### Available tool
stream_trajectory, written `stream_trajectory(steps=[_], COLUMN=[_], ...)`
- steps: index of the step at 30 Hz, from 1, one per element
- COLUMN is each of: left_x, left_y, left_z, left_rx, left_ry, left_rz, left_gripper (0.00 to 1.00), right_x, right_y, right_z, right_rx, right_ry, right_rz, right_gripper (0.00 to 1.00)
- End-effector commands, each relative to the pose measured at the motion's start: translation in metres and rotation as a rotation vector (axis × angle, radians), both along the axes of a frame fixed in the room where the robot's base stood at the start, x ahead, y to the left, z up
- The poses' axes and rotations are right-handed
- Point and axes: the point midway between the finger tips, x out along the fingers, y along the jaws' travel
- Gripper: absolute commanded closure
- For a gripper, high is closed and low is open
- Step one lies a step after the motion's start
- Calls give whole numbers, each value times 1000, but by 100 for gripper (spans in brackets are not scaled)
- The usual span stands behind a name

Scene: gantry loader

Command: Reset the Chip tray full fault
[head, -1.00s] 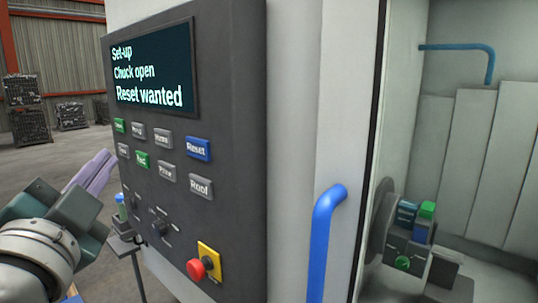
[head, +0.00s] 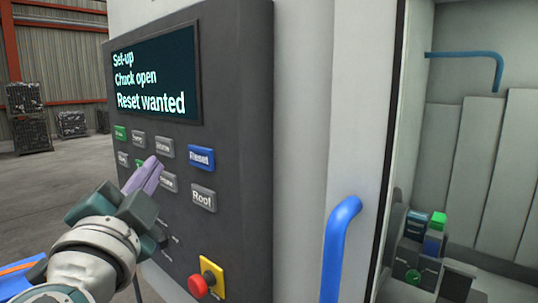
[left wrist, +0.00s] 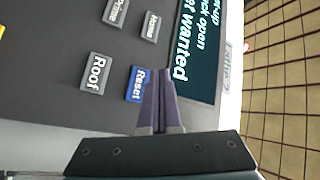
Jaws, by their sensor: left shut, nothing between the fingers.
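The control panel (head: 240,200) is dark grey and carries a screen (head: 155,75) reading "Set-up, Chuck open, Reset wanted". Below the screen are rows of small buttons. The blue Reset button (head: 201,158) is at the right of the upper rows, above the grey Roof button (head: 203,197). My left gripper (head: 150,170) is shut and empty, its purple fingers in front of the lower-left buttons, left of Reset, partly hiding them. In the left wrist view, the Reset button (left wrist: 137,84) shows just left of the fingertips (left wrist: 159,85). Contact with the panel is not visible. My right gripper is not in view.
A red emergency stop (head: 198,286) on a yellow plate sits low on the panel. A blue door handle (head: 339,245) stands out to the right. Beyond it is the open machine bay with a chuck (head: 393,235). Stacked crates (head: 28,115) stand far left.

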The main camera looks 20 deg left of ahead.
Motion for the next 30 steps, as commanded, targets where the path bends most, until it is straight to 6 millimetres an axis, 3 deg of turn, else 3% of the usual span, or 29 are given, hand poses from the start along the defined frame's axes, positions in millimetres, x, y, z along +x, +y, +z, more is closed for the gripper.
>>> stream_trajectory(steps=[6, 12, 30], left_x=[27, 40, 43], left_y=[-11, -17, -18], left_z=[-2, -1, 0], left_rx=[-3, -1, -1], left_ry=[-2, -1, 0], left_rz=[0, -1, -1], left_gripper=[100, 100, 100], right_x=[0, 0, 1], right_y=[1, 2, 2], right_z=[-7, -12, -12], right_rx=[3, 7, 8], right_ry=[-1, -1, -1], right_rz=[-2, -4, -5], right_gripper=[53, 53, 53])
